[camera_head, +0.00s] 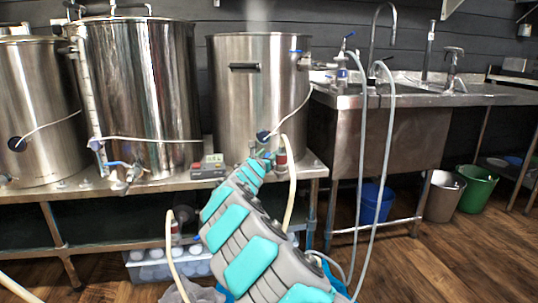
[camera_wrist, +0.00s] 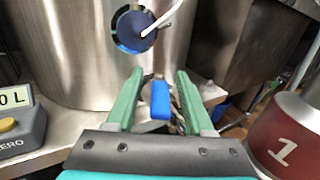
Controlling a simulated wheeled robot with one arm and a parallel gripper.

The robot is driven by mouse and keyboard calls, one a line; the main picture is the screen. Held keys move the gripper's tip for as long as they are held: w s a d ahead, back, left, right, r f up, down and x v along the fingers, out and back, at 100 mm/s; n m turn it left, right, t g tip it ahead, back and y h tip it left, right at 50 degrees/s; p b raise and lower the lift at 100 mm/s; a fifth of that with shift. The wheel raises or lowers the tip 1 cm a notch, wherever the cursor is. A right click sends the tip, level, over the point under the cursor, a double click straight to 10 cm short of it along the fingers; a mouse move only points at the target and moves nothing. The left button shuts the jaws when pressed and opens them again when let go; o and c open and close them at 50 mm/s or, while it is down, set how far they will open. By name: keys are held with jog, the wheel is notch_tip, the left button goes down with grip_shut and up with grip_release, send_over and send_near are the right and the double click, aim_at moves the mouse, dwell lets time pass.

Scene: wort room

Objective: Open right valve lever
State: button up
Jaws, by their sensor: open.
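The blue valve lever (camera_wrist: 160,101) is low on the front of the right steel kettle (camera_head: 255,85), in the wrist view. My gripper (camera_wrist: 159,80) reaches the kettle's base with its two green fingers spread. The lever shows between the fingers, with a gap visible on each side. I cannot tell how deep it sits between them or whether anything touches. Metal valve parts show just behind and to the right of the lever, partly hidden by the right finger. In the head view my arm hides most of this valve.
A round dark-blue dial with a white cable (camera_wrist: 135,30) is above the valve. A grey scale (camera_wrist: 22,126) stands left, a red cylinder marked 1 (camera_wrist: 290,138) right. Another kettle (camera_head: 143,90) with a blue-handled valve (camera_head: 118,164) stands left; a sink (camera_head: 385,135) is right.

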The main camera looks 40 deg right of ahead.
jog(key=v, duration=0.7)
jog(key=shift+b, duration=0.4)
jog(key=shift+a, duration=0.1)
